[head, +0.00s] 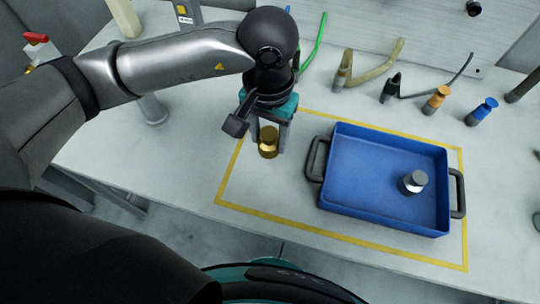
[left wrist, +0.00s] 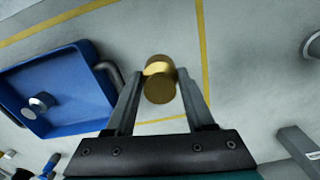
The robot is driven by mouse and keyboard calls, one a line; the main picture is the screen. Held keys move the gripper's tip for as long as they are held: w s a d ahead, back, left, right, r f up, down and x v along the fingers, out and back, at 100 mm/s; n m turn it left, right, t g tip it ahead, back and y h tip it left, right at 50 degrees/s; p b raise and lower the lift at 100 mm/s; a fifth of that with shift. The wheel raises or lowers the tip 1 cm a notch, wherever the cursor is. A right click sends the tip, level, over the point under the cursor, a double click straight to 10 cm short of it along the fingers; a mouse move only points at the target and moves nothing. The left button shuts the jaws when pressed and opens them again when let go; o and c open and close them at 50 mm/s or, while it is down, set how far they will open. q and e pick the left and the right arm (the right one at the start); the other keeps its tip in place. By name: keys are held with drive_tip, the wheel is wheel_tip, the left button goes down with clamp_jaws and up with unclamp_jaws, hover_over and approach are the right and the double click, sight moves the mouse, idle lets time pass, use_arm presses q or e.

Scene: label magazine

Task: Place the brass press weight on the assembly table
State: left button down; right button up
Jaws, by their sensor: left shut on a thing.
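The brass press weight (head: 268,142) is a small gold cylinder. My left gripper (head: 270,128) is shut on it, left of the blue tray in the head view. The left wrist view shows the brass weight (left wrist: 159,80) between the two fingertips. The assembly table (head: 185,165) is a pale surface with a yellow taped rectangle; the weight is over its left part. I cannot tell whether the weight touches the table. My right gripper is not in view.
A blue tray (head: 355,208) with dark handles holds a silver weight (head: 414,181) inside the taped area. Orange (head: 436,100) and blue (head: 482,111) knobbed pieces and several cable-like items stand behind. Bare table lies left of the tray.

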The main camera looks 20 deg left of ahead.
use_arm(q)
wheel_tip(320, 180, down, 8)
drive_tip(key=shift+f+b, duration=0.1)
drive_tip(key=shift+b, duration=0.45)
drive_tip(key=shift+w, duration=0.1)
drive_tip(key=shift+f, duration=0.1)
drive_tip(key=shift+c, duration=1.3)
unclamp_jaws()
